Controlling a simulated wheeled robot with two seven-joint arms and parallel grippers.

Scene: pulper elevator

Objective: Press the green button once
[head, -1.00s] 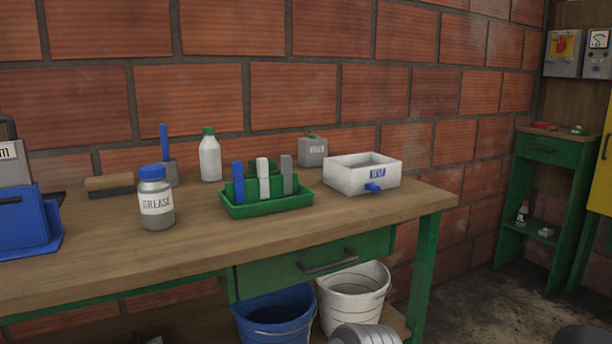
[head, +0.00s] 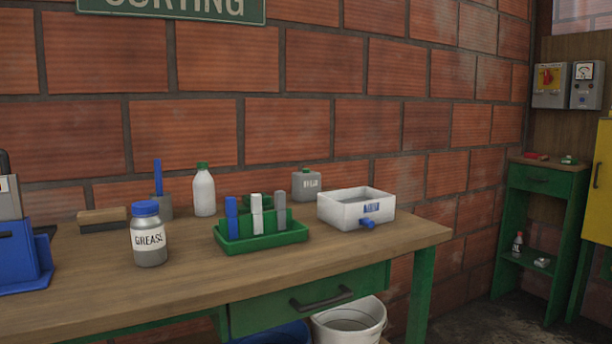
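I cannot make out a green button in the head view. On the far right wall hang two grey control boxes. One box (head: 551,86) has a red switch on a yellow plate. The other box (head: 587,85) has a round dial gauge and small details below it, too small to tell. Neither of my grippers is in view.
A wooden workbench (head: 100,305) fills the left and middle. It bears a grease jar (head: 150,240), a green tray (head: 262,240), and a white box (head: 345,212). A green shelf stand (head: 518,220) and a yellow cabinet (head: 600,190) stand at the right. Buckets sit beneath the bench.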

